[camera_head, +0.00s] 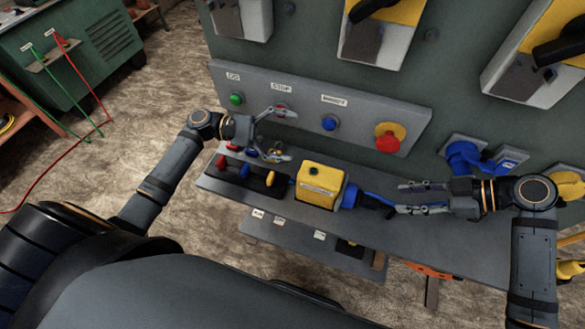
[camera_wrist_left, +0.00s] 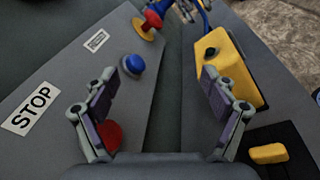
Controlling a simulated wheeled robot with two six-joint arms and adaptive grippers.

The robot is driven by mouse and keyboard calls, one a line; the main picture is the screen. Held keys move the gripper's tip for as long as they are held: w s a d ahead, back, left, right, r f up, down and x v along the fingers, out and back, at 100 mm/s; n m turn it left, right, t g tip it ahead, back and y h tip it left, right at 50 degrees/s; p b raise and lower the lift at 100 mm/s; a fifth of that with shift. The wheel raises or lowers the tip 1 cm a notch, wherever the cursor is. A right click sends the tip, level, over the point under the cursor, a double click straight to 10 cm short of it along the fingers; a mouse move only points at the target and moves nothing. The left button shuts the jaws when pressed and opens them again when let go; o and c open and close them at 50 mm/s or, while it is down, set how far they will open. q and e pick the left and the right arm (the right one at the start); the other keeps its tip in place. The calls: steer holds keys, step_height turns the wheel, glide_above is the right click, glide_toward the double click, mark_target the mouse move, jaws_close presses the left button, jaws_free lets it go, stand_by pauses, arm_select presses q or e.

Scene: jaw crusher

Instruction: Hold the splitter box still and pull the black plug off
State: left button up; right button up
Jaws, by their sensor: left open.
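The yellow splitter box (camera_head: 320,181) sits on the grey shelf below the button panel. Its right end has a blue socket (camera_head: 350,196), with a black plug (camera_head: 374,203) in it pointing right. My left gripper (camera_head: 291,135) is open and empty, up and left of the box. In the left wrist view the box (camera_wrist_left: 236,72) is partly behind the right finger of my left gripper (camera_wrist_left: 160,86). My right gripper (camera_head: 401,198) looks open, its fingertips just right of the plug; I cannot tell whether they touch it.
A panel with a green button (camera_head: 237,99), a blue button (camera_head: 329,123) and a red emergency knob (camera_head: 387,142) stands behind the shelf. A black strip with red and yellow handles (camera_head: 247,171) lies left of the box. Blue connectors (camera_head: 465,157) are at the right.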

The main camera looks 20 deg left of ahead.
mark_target(321, 179)
arm_select(q)
steer(key=s+d+f+n+g, duration=0.35)
steer(key=f+n, duration=0.25)
steer(key=f, duration=0.2)
steer(key=shift+t, duration=0.25)
steer(key=d, duration=0.7)
steer(key=shift+s+r, duration=0.2)
steer(key=shift+s, duration=0.1)
